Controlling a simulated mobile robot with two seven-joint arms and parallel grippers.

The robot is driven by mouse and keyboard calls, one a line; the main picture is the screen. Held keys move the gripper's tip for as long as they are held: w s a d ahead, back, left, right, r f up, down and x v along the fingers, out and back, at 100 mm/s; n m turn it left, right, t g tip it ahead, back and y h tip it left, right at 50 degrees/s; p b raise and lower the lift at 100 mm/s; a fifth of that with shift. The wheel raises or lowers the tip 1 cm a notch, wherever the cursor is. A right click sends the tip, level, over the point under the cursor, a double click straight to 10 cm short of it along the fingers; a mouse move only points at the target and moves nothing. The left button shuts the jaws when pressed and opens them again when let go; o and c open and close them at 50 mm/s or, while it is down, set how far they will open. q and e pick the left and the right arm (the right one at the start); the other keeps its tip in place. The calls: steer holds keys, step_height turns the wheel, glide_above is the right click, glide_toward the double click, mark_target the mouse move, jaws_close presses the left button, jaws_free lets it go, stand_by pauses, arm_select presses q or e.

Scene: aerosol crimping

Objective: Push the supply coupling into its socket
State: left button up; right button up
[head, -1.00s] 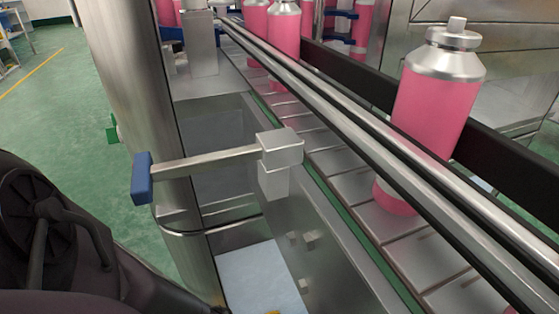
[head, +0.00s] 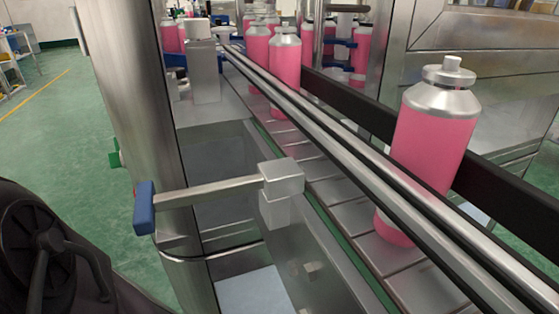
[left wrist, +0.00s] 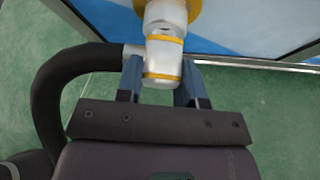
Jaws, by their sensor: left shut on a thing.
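The supply coupling (left wrist: 163,62), a silver cylinder with yellow bands, is in the left wrist view. My left gripper (left wrist: 161,70) is shut on it, with one blue-grey finger on each side. A thick black hose (left wrist: 62,80) curves from the left to the coupling's side. Beyond the coupling a silver part (left wrist: 166,14) and a yellow ring (left wrist: 193,9), seemingly the socket, stand before a blue and white panel. The coupling lines up closely with them; I cannot tell how far in it sits. The head view shows neither coupling nor left gripper. My right gripper is in no view.
In the head view a conveyor (head: 325,185) with metal rails (head: 350,150) carries pink cans (head: 430,140). A lever with a blue handle (head: 144,208) juts out from the machine by a steel post (head: 130,110). Green floor (head: 50,130) lies open at the left.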

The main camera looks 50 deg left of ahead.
arm_select(q)
steer(key=shift+w+a, duration=0.2)
steer(key=shift+a, duration=0.3)
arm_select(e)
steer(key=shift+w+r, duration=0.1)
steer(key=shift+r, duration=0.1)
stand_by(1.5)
arm_select(q)
steer(key=o, duration=1.1)
steer(key=shift+d+r+p, duration=0.35)
steer(key=shift+d+p, duration=0.05)
steer(key=shift+d, duration=0.1)
steer(key=shift+p+v, duration=1.4)
steer(key=shift+v, duration=3.4)
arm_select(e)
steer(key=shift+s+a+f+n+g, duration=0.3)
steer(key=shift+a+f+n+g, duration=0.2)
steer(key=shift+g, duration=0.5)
arm_select(q)
steer(key=shift+s, duration=0.2)
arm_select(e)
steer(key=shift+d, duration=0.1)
